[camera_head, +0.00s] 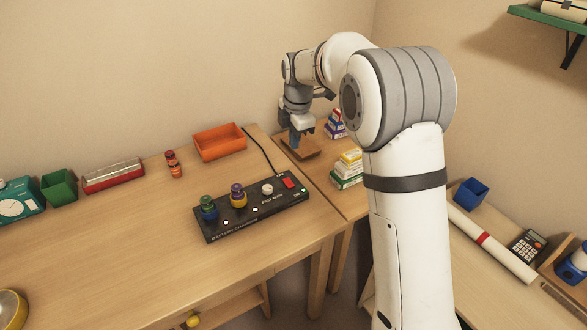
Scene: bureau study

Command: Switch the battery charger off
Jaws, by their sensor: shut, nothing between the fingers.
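The battery charger (252,208) is a long black box on the wooden desk, with a cable running from its back toward the wall. A red switch (290,183) sits at its right end; I cannot tell which way it is set. A small white round piece (267,189) is on its top to the left of the switch. A purple and yellow piece (238,196) and a green and blue piece (208,208) stand in its left part. My gripper (296,143) is shut, points down, and is beyond the charger, above the side table by a brown tray.

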